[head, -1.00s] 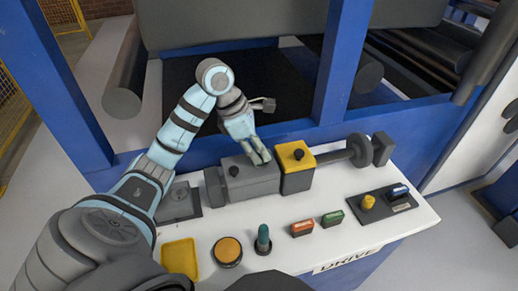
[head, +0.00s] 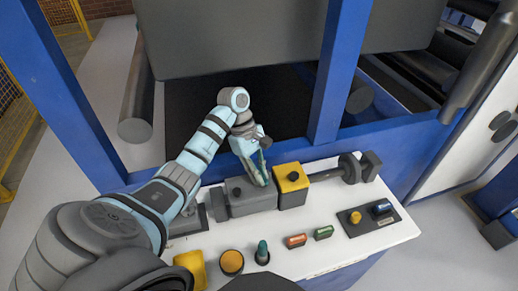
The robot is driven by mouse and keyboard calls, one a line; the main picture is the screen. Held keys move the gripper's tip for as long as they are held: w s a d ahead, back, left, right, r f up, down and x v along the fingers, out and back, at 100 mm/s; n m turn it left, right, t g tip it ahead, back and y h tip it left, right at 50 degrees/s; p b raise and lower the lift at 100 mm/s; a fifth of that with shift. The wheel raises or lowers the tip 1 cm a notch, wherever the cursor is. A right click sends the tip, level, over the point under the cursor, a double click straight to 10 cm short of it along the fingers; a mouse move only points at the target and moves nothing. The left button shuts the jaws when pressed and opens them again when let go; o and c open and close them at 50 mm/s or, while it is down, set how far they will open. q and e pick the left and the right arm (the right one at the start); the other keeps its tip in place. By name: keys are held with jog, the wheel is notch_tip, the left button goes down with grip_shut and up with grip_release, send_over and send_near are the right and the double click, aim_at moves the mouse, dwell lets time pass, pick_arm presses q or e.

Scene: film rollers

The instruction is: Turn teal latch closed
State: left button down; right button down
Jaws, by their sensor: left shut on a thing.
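My left gripper (head: 260,178) reaches down from behind to the right end of a grey box (head: 250,203) on the white console. Its fingers are shut on a narrow teal strip, which I take for the teal latch (head: 263,163). Most of that strip is hidden by the fingers, so its angle is hard to tell. The strip is beside the yellow block (head: 291,187) with a black knob. A separate teal peg (head: 262,247) stands upright on a dark base near the console's front, clear of the gripper. My right gripper is not in view.
The console (head: 330,246) also bears an orange round button (head: 231,262), red (head: 296,240) and green (head: 323,232) switches, and a dark plate (head: 362,226) with knobs. A blue frame post (head: 338,70) rises behind the console. A grey shaft (head: 350,167) extends right of the yellow block.

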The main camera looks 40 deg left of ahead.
pick_arm(q)
jog(key=shift+r+m+p, duration=0.1)
jog(key=shift+m+p, duration=0.2)
jog(key=shift+m, duration=0.1)
jog(key=c, duration=1.6)
grip_release()
